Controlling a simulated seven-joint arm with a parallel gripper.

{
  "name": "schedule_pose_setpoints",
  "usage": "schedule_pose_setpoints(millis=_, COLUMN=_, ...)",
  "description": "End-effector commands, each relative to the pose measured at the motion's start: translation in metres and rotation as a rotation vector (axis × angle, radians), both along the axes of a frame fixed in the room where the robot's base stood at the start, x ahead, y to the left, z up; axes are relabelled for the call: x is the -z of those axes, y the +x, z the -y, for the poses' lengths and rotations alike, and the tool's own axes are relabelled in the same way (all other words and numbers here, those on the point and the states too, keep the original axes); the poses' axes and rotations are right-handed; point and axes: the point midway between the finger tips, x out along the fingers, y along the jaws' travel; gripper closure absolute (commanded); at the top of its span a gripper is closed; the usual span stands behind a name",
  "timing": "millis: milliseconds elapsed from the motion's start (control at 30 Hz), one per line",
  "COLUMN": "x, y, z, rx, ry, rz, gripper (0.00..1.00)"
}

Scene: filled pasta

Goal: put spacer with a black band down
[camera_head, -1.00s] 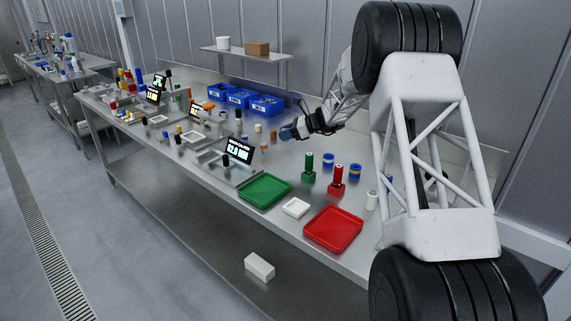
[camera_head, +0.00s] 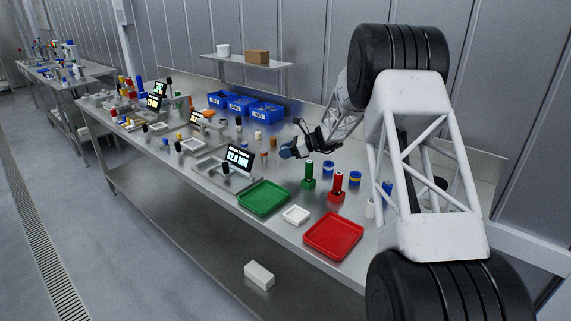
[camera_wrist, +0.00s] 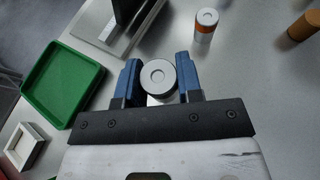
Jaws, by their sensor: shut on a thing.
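My gripper (camera_wrist: 159,68) is shut on a round spacer (camera_wrist: 158,76), which stands between the two blue fingers in the wrist view. In the head view my gripper (camera_head: 287,151) is over the bench, behind the green tray and left of the green holder. The spacer is hidden there. I cannot tell whether the spacer's base touches the bench.
A white cylinder with an orange band (camera_wrist: 205,24) stands ahead, with a brown cylinder (camera_wrist: 303,26) to its right. A green tray (camera_head: 264,197), a small white tray (camera_head: 296,215) and a red tray (camera_head: 334,236) lie along the front. A display stand (camera_head: 239,157) is to the left.

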Motion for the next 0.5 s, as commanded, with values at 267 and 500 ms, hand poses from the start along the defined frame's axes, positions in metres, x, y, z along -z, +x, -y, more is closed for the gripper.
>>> schedule_pose_setpoints(millis=267, x=0.0048, y=0.0, z=0.0, rx=0.0, ry=0.0, rz=0.001, gripper=0.92)
schedule_pose_setpoints(millis=500, x=0.0099, y=-0.0001, z=0.0001, rx=0.0, ry=0.0, rz=0.0, gripper=0.92)
